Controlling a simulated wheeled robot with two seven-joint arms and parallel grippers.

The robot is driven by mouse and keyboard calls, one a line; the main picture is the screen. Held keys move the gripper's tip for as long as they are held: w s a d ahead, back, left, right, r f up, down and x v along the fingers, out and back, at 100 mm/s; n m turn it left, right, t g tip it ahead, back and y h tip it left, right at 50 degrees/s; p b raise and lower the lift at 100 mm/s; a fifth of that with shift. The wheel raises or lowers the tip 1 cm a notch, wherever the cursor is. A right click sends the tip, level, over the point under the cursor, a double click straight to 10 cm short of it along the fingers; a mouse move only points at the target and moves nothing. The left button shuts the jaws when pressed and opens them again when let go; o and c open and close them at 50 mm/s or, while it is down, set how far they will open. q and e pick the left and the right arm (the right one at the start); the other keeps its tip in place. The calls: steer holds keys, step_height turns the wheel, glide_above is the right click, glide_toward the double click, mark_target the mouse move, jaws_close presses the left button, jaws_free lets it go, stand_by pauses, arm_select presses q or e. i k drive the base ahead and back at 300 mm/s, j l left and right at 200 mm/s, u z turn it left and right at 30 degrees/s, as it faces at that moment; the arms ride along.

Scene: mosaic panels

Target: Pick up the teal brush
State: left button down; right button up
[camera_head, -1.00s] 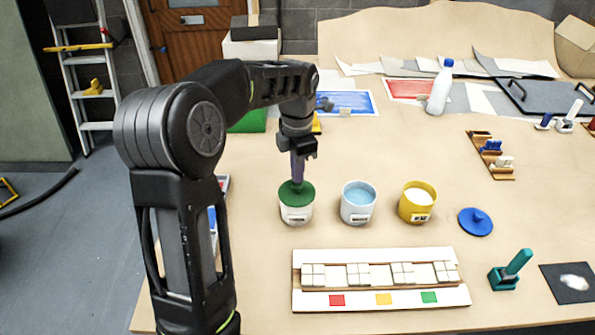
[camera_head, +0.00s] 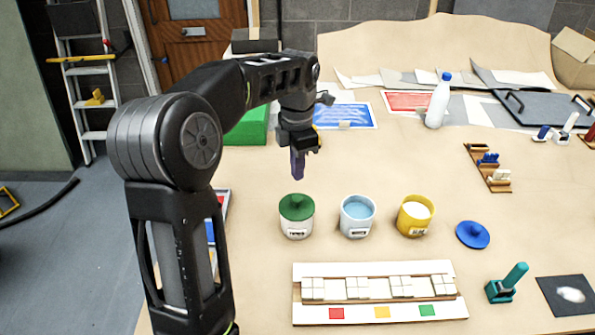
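The teal brush (camera_head: 515,276) stands at the front right of the table, its handle tilted up to the right from a dark teal block-like base. My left gripper (camera_head: 297,176) hangs above and behind the white jar with the green lid (camera_head: 296,207), clear of it and far to the left of the brush. A narrow purple part points down from the gripper; I cannot tell whether it is shut fingers or fingers seen edge-on. My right gripper is not in view.
A blue-filled cup (camera_head: 357,214), a yellow cup (camera_head: 415,216) and a blue lid (camera_head: 473,235) lie between gripper and brush. A white tile rack (camera_head: 380,314) is left of the brush. A black sheet (camera_head: 567,296) lies to its right.

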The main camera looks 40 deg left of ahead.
mark_target(508, 284)
steer(key=k+l, duration=0.8)
steer(key=l, duration=0.15)
